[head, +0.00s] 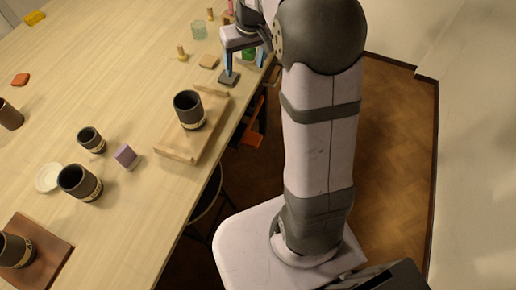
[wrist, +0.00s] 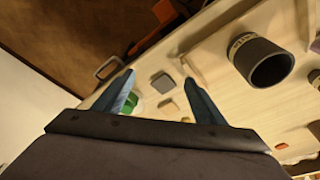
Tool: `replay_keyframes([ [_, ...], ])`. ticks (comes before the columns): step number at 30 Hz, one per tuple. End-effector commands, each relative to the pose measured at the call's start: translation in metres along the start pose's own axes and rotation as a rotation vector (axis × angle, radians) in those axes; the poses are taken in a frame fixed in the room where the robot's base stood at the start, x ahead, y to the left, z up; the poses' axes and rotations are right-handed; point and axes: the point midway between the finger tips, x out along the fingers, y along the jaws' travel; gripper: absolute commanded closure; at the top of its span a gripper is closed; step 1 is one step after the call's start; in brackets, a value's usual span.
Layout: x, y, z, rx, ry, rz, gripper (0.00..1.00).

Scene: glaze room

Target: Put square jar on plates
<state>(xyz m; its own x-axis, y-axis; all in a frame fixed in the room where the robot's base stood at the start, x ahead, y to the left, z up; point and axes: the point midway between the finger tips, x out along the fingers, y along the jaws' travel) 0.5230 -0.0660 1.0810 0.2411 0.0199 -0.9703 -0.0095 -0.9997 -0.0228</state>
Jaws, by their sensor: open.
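My gripper (head: 245,70) is open and empty above the far right edge of the table; its two blue fingers also show in the wrist view (wrist: 160,78). A green round piece (wrist: 131,103) shows beside the left finger in the wrist view, partly hidden; in the head view it lies behind the fingers. A dark square tile (head: 228,78) is below the left finger. A small purple block (head: 125,156) stands near the table's middle. A white round plate (head: 46,178) lies at left, beside a dark cup. I cannot tell which piece is the square jar.
A dark cup (head: 188,110) stands on a wooden board (head: 172,153) near the right edge. More dark cups stand at left, one on a brown board (head: 52,254). A glass jar (head: 199,31) and small wooden pieces are near my gripper. The upper-middle table is mostly clear.

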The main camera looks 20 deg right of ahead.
Motion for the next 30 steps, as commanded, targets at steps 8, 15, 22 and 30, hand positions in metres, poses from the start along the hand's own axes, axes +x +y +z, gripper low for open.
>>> replay_keyframes([
  [8, 0.011, -0.046, 0.138, -0.005, -0.138, 0.005, 0.36],
  [15, 0.019, -0.06, 0.227, -0.009, -0.216, 0.018, 0.36],
  [22, 0.022, -0.062, 0.255, -0.009, -0.242, 0.024, 0.36],
  [30, 0.022, -0.062, 0.256, -0.009, -0.243, 0.023, 0.36],
])
